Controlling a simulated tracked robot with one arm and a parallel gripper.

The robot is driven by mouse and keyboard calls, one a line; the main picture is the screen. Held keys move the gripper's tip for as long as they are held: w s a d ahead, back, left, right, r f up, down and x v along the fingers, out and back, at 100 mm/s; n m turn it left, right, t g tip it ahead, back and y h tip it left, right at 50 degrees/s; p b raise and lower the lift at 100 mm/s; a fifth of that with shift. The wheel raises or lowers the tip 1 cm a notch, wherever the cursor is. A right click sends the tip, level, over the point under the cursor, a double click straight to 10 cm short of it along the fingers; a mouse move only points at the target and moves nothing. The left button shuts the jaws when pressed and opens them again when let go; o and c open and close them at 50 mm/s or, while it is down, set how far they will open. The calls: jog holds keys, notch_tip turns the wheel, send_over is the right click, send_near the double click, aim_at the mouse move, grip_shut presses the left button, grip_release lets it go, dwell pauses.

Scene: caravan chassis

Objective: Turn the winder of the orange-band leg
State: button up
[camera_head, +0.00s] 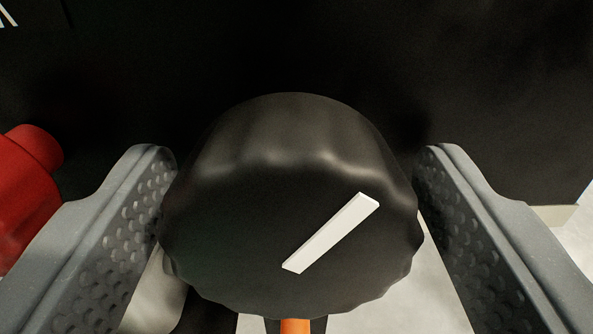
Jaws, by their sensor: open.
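A black winder knob (230,235) with a scalloped rim fills the middle of the view. A white pointer line (330,233) on its face slants from lower left to upper right. A piece of orange (295,326), perhaps the leg's band, shows just below the knob at the bottom edge. My gripper (293,185) is open, with one grey, dimpled finger on each side of the knob. The left finger lies very close to the rim and the right finger is close too; I cannot tell whether either touches it. The rest of the leg is hidden behind the knob.
A red part (28,190) stands at the far left, close beside the left finger. A dark panel (480,80) fills the background behind the knob. Pale ground (572,240) shows at the lower right.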

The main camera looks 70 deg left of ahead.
jog(key=c, duration=1)
jog(key=shift+r+p, duration=0.1)
jog(key=shift+p, duration=0.35)
jog(key=m+p, duration=0.2)
jog(key=p, duration=0.1)
jog(key=shift+r, duration=0.2)
jog(key=m+p, duration=0.2)
jog(key=p, duration=0.1)
jog(key=shift+m+p, duration=0.3)
jog(key=shift+p, duration=0.05)
jog(key=m+p, duration=0.3)
jog(key=shift+m, duration=0.3)
jog(key=shift+f+m+p, duration=0.1)
jog(key=shift+m+p, duration=1.1)
jog(key=shift+m, duration=0.7)
